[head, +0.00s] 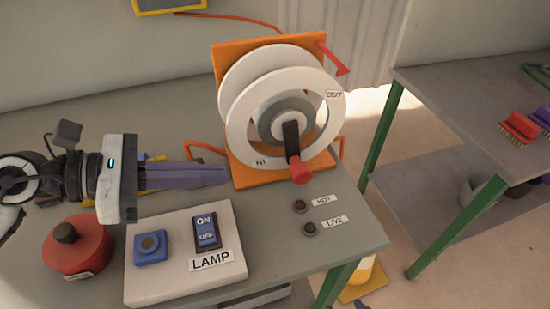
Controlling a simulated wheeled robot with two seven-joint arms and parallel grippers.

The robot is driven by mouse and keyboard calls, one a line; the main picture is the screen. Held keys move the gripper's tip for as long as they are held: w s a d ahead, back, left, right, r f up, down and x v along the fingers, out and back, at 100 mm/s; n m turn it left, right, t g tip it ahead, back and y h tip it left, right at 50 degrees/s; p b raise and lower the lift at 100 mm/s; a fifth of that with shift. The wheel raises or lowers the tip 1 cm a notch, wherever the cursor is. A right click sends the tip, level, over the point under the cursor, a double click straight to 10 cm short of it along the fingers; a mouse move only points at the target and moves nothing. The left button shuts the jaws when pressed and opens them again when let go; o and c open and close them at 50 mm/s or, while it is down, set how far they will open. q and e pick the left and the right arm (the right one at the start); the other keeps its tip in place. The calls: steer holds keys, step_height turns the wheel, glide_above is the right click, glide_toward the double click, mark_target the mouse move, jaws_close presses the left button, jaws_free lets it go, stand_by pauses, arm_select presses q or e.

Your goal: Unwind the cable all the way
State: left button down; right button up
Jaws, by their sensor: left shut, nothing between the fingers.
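A cable reel with a white drum (235,115) stands on an orange base (278,177) on the grey table. Its front ring is marked OUT at the upper right and IN at the lower left. A black crank with a red knob (301,171) points down from the hub. My left gripper (226,174) is shut and empty, pointing right, left of the orange base and behind the lamp box. My right gripper is not in view.
A white box (165,283) labelled LAMP carries a blue button and an ON/OFF rocker switch. A red round container (77,250) stands left of it. Two dark buttons (300,206) with labels HOT and LIVE sit at the right. Another table (440,110) with brushes stands beyond a gap.

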arm_select(q)
steer(key=p, duration=0.3)
glide_toward(292, 175)
steer(key=x, duration=0.5)
steer(key=shift+w+d+r, duration=0.15)
steer(key=shift+d+r, duration=0.05)
steer(key=shift+d, duration=0.1)
steer(key=shift+w+d+f, duration=0.15)
steer(key=shift+d+f, duration=0.1)
steer(key=shift+d, duration=0.15)
steer(key=shift+w+d+f+b, duration=0.15)
steer(key=shift+d+f+b, duration=0.15)
steer(key=shift+d+b, duration=0.1)
